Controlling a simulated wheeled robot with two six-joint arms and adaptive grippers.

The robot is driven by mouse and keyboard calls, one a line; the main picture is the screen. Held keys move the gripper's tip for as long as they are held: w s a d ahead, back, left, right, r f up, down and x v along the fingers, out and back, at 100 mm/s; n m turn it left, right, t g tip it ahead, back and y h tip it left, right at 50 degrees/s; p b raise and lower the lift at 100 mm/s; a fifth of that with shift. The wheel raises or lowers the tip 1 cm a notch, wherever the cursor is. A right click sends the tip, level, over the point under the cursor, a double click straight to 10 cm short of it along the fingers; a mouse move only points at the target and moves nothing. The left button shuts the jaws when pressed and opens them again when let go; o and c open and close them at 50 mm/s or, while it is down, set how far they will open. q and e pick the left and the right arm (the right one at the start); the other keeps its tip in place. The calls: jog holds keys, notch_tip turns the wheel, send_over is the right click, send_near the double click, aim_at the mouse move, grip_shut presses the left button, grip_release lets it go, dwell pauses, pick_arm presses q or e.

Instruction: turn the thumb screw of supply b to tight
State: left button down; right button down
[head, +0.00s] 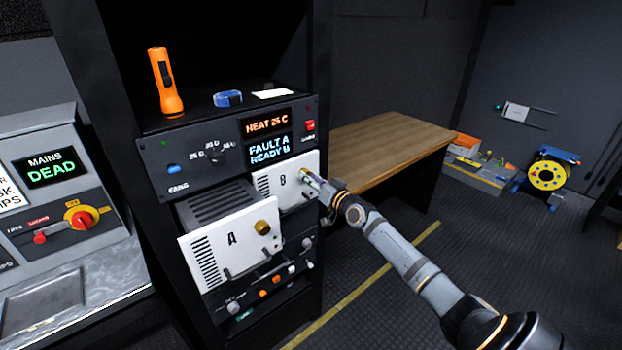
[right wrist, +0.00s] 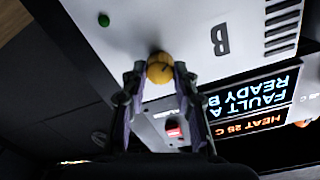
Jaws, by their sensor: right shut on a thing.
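Supply B (head: 268,184) is a white-fronted module in the rack, below the fan panel; its face also fills much of the right wrist view (right wrist: 205,70). Its brass thumb screw (right wrist: 160,68) sits between the fingertips of my right gripper (right wrist: 160,76), which is shut on it. In the head view my right gripper (head: 312,180) reaches supply B's face from the right and largely hides the screw. Supply A (head: 215,255) is pulled partly out of the rack, with its own brass thumb screw (head: 262,228). My left gripper is not in view.
The panel display (head: 268,149) reads "FAULT A READY B". An orange flashlight (head: 165,85) and a blue roll (head: 228,98) stand on the rack. A wooden table (head: 385,150) is right of it. The mains panel (head: 60,190) reads "DEAD". Supply A juts out below supply B.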

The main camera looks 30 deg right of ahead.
jog(key=m+p, duration=0.1)
jog(key=m, duration=2.2)
jog(key=shift+d+y+p, duration=0.1)
jog(key=shift+y+p, duration=0.2)
jog(key=shift+y, duration=0.1)
jog(key=shift+m, duration=0.4)
jog(key=c, duration=1)
grip_release()
notch_tip(320, 180, up, 10)
